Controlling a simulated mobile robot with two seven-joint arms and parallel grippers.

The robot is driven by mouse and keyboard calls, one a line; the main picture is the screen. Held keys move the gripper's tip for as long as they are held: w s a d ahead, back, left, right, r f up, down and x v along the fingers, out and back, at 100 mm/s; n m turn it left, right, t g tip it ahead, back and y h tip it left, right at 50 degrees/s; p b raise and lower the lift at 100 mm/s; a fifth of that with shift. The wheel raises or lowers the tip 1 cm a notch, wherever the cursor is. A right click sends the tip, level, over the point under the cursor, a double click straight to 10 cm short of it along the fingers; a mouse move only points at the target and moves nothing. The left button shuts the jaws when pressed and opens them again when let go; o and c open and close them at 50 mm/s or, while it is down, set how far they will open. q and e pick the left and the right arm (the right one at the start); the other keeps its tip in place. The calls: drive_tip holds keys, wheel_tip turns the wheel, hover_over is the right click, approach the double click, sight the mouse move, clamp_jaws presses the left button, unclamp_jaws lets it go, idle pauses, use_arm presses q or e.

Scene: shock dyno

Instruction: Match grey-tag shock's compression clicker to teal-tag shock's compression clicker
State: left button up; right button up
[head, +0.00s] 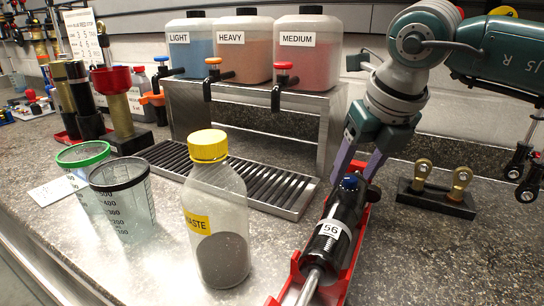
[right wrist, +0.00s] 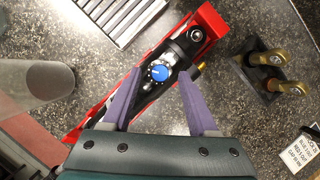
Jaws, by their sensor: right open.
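A black shock (head: 330,235) with a whitish "56" label lies in a red cradle (head: 298,283) on the bench. A blue knob (head: 349,183) sits at its far end; the knob also shows in the right wrist view (right wrist: 159,73) with a white mark on it. My right gripper (head: 362,166) is open above that end, its purple fingers on either side of the knob in the right wrist view (right wrist: 160,76). I cannot tell whether they touch it. I cannot make out a grey or teal tag. My left gripper is not in view.
A yellow-capped waste bottle (head: 220,225) and two measuring cups (head: 124,195) stand left of the cradle. A drip tray (head: 235,178) lies behind, below three fluid jugs (head: 245,48). A black block with brass eyelets (head: 437,198) is at right. More shock hardware (head: 115,100) stands far left.

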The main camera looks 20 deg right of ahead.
drive_tip(key=shift+w+f, duration=0.1)
drive_tip(key=shift+f, duration=0.15)
drive_tip(key=shift+c, duration=0.2)
clamp_jaws()
idle(0.3)
